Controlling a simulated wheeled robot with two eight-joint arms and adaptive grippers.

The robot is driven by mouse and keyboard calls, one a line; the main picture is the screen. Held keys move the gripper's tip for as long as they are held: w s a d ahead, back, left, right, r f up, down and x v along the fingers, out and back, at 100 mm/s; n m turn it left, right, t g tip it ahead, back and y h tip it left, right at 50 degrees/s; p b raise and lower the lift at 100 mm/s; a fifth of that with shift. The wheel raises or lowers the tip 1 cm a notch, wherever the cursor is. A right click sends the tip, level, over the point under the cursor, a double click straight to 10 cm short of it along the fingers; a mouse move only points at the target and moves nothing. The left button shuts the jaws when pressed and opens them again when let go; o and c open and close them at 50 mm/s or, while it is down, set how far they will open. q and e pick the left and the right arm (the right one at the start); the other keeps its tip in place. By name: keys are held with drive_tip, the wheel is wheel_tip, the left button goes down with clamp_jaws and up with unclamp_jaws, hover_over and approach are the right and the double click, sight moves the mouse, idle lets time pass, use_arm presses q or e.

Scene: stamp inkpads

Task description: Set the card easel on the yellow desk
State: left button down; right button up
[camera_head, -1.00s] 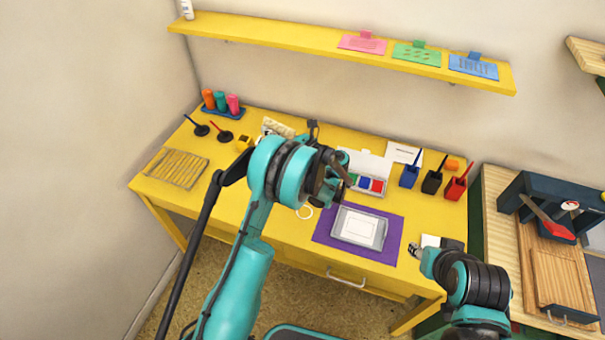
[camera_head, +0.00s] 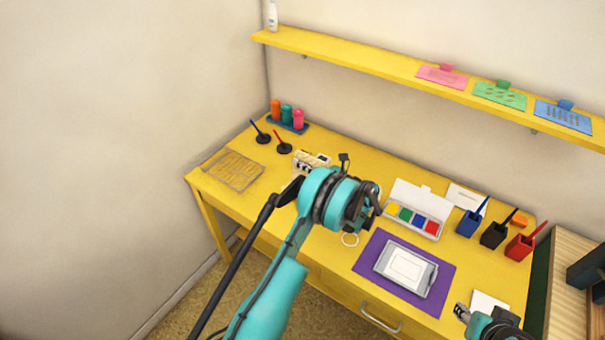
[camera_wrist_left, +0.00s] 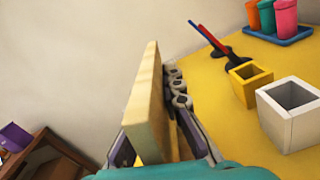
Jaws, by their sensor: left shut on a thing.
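The card easel (camera_wrist_left: 146,100) is a pale wooden piece, seen nearly edge-on and upright in the left wrist view. My left gripper (camera_wrist_left: 160,105) is shut on it, with a finger on each side. In the head view the easel (camera_head: 305,164) is a small cream shape over the back left part of the yellow desk (camera_head: 237,204), partly hidden by my arm. I cannot tell whether it touches the desk. My right gripper (camera_head: 462,312) is at the front right of the desk, small and apart from the easel; its opening is unclear.
In the left wrist view, a yellow cup (camera_wrist_left: 250,82) and white cup (camera_wrist_left: 290,112) stand right of the easel. A bottle tray (camera_head: 288,126), two pens in dark holders and a slatted rack (camera_head: 234,170) are at the left. A purple mat (camera_head: 440,290) lies to the right.

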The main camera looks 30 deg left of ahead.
sight(302, 171)
use_arm(q)
wheel_tip(302, 171, down, 4)
drive_tip(key=shift+f+b, duration=0.1)
drive_tip(key=shift+b, duration=0.7)
drive_tip(key=shift+r, duration=0.2)
drive_tip(key=shift+f, duration=0.25)
drive_tip(key=c, duration=1.7)
unclamp_jaws()
drive_tip(key=shift+r, duration=0.1)
